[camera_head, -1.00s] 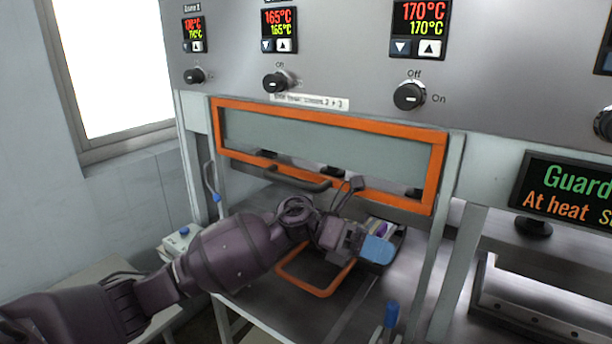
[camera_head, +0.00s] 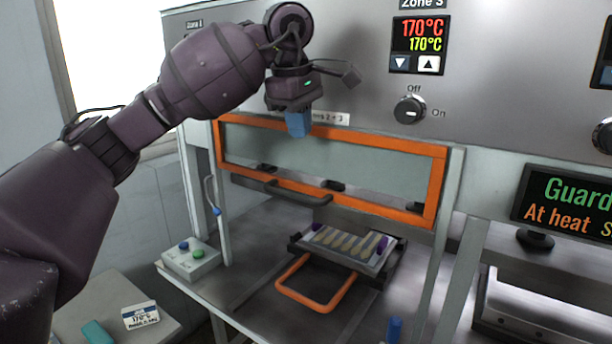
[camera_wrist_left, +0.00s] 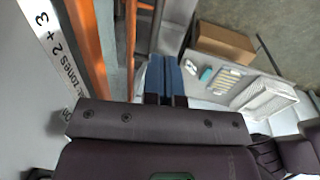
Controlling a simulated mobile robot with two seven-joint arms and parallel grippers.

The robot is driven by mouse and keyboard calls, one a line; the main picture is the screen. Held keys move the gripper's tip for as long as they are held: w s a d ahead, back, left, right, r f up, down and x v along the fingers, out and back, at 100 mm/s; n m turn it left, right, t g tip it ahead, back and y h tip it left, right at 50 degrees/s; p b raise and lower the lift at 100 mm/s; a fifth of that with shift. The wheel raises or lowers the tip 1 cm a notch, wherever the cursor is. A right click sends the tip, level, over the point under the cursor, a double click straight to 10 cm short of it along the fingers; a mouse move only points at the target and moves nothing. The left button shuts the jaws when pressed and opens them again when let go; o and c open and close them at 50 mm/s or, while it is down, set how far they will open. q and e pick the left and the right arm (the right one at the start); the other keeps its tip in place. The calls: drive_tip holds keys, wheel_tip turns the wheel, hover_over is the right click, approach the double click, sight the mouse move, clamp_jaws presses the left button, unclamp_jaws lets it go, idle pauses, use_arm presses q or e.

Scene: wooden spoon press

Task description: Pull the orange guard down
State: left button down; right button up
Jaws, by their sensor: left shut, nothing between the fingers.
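The orange guard (camera_head: 400,145) is a framed clear panel on the front of the press, in its raised position in the head view. A dark bar handle (camera_head: 298,194) runs along its lower edge. My left gripper (camera_head: 298,124) points down in front of the guard's top edge, well above the handle. Its blue fingers are shut and empty. In the left wrist view the blue fingers (camera_wrist_left: 165,75) lie beside the orange frame (camera_wrist_left: 92,50). I cannot tell whether they touch it. My right gripper is not in view.
Below the guard, a tray (camera_head: 345,247) of several wooden spoons with an orange loop handle (camera_head: 316,306) sits in the press. A button box (camera_head: 190,262) stands at the left. Zone displays and knobs (camera_head: 410,110) line the panel above. A screen (camera_head: 570,200) reads "Guard" and "At heat".

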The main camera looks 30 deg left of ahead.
sight(309, 199)
use_arm(q)
drive_tip(key=w+f, duration=0.1)
drive_tip(key=f, duration=0.3)
drive_tip(key=f+p, duration=0.1)
drive_tip(key=f, duration=0.4)
drive_tip(key=w+f+p, duration=0.1)
drive_tip(key=f, duration=0.3)
drive_tip(key=shift+w+d+f, duration=0.15)
drive_tip(key=shift+w+f, duration=0.2)
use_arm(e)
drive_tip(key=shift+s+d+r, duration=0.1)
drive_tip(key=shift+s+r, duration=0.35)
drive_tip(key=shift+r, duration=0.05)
use_arm(q)
drive_tip(key=shift+f, duration=0.1)
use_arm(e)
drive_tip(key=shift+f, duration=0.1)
use_arm(q)
wheel_tip(309, 199, down, 28)
drive_tip(key=b, duration=1.5)
drive_tip(key=shift+s, duration=0.15)
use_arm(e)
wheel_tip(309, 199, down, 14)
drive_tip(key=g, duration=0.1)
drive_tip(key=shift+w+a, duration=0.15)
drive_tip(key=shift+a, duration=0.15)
